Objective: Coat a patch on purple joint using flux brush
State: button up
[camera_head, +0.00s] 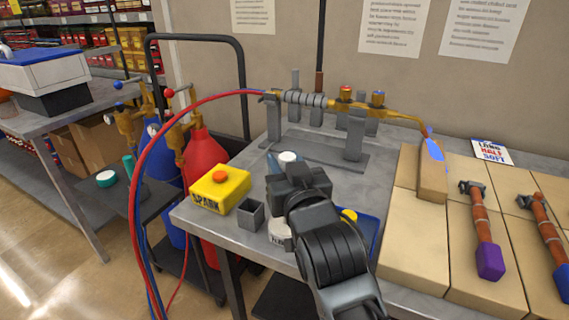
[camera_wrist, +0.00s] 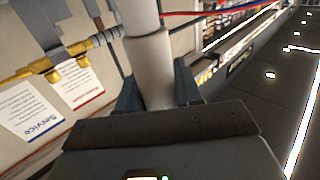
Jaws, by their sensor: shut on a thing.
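The purple joint (camera_head: 490,262) is the purple end of a copper pipe lying on the tan blocks at the right of the bench. My gripper (camera_head: 286,164) is over the bench's front middle, well left of that joint. In the wrist view my gripper (camera_wrist: 155,88) is shut on a white cylindrical thing, apparently the flux brush (camera_wrist: 150,60); its white top (camera_head: 287,157) shows in the head view. Its bristles are not visible. A white labelled pot (camera_head: 279,234) stands below my gripper, partly hidden by my arm.
A yellow box (camera_head: 220,188) and small grey cup (camera_head: 250,215) stand left of my gripper. A clamped pipe assembly (camera_head: 305,98) with a red hose stands behind. A blue-ended pipe (camera_head: 562,282) lies right of the purple joint. A blue tray (camera_head: 369,232) is partly hidden.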

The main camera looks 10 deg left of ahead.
jog(key=shift+f, duration=0.1)
notch_tip(320, 180, up, 7)
jog(key=p, duration=0.5)
dwell(0.6)
dwell(0.4)
